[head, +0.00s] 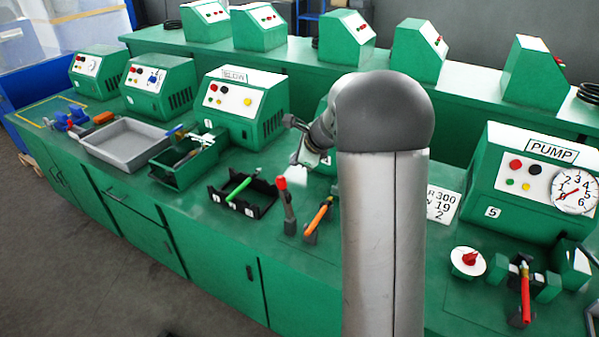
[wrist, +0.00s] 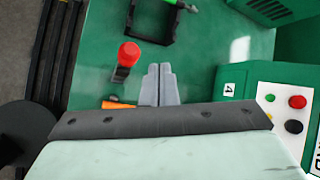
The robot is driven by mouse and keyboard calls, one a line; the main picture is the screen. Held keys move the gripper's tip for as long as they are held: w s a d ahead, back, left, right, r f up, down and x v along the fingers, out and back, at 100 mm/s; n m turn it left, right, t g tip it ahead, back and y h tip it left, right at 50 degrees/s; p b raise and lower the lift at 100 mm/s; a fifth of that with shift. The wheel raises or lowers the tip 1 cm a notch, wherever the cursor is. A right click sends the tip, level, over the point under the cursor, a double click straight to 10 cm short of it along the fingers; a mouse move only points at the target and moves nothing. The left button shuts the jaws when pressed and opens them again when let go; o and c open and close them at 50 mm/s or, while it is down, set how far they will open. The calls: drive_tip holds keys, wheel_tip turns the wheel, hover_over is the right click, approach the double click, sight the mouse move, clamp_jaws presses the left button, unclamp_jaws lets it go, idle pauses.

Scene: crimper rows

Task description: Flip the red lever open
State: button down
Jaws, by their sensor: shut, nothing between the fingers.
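A lever with a red knob (head: 282,184) on a dark grey stem stands upright on the green bench, in the middle of the head view. Its red knob also shows in the wrist view (wrist: 129,53), just left of my fingertips. My gripper (wrist: 159,70) is shut and empty, with its fingers side by side, apart from the knob in the picture. In the head view my gripper (head: 310,158) is above the bench, partly hidden by my arm.
Green control boxes, including the PUMP box (head: 500,205), line the back of the bench.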

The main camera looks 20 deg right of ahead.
drive_tip(key=r, duration=0.1)
drive_tip(key=w+a+r, duration=0.1)
drive_tip(key=r, duration=0.1)
drive_tip(key=a+r, duration=0.1)
drive_tip(key=shift+w+r, duration=0.3)
drive_tip(key=shift+r, duration=0.05)
drive_tip(key=s+a+n+g, duration=0.2)
drive_tip(key=s+a+n, duration=0.25)
drive_tip(key=s, duration=0.35)
drive_tip(key=s+a+n+g, duration=0.1)
drive_tip(key=s+a+n, duration=0.4)
drive_tip(key=s, duration=0.4)
drive_tip(key=s+f+n+g+h, duration=0.1)
drive_tip(key=s+f+n, duration=0.1)
drive_tip(key=s+n, duration=0.5)
drive_tip(key=s+f+n+g+h, duration=0.2)
drive_tip(key=s+n, duration=0.5)
drive_tip(key=s, duration=0.7)
drive_tip(key=shift+s+f, duration=0.3)
drive_tip(key=shift+w+a, duration=0.1)
